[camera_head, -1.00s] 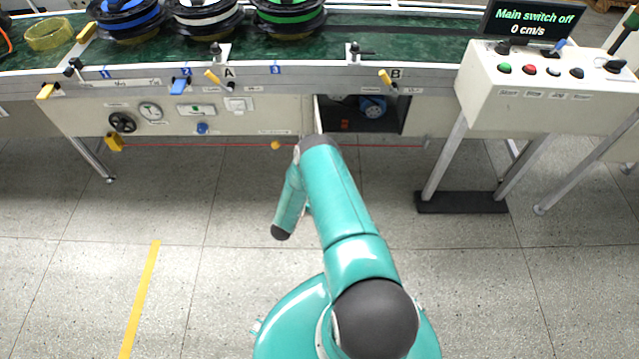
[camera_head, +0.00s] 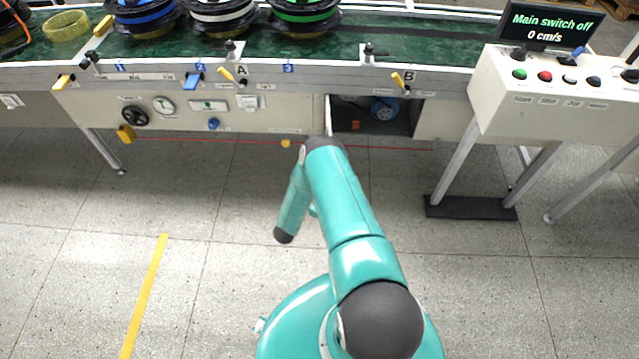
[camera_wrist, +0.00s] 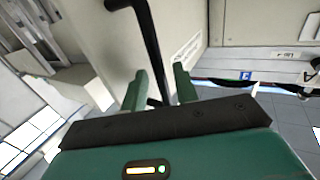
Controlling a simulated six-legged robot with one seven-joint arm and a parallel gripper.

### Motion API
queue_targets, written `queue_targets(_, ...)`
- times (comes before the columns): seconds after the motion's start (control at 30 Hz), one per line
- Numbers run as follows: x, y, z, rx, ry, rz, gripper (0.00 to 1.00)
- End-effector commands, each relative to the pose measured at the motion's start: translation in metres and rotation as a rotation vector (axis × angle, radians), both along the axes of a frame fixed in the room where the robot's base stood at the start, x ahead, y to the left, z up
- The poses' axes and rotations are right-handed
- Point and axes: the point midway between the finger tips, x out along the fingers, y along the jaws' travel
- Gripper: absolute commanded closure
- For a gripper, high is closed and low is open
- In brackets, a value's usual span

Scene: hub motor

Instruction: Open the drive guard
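The drive guard shows in the head view as a thin pale edge (camera_head: 328,115) at the left side of a dark opening under the conveyor, swung outward. A blue motor (camera_head: 384,108) is visible inside the opening. In the wrist view a pale panel (camera_wrist: 105,45), apparently the guard, carries a black bar handle (camera_wrist: 149,45). My gripper (camera_wrist: 162,78) has its two green fingers apart, one on each side of the bar. A gap shows between the bar and the right finger; contact with the left finger is unclear. In the head view my arm hides the gripper.
A red cord (camera_head: 220,140) runs along the conveyor's lower front. The control box (camera_head: 560,95) stands at the right, below a display (camera_head: 548,24) reading "Main switch off, 0 cm/s". Several spools sit on the green belt (camera_head: 425,45).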

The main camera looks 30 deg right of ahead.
Motion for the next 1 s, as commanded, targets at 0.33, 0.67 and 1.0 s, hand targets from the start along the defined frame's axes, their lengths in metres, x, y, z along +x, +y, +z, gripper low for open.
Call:
queue_targets(0.33, -0.033, 0.07, -0.001, 0.001, 0.002, 0.004, 0.7)
queue_targets(0.67, -0.051, 0.106, 0.0, 0.0, -0.001, 0.001, 0.7)
queue_targets(1.0, -0.052, 0.107, 0.0, 0.0, -0.001, 0.001, 0.7)
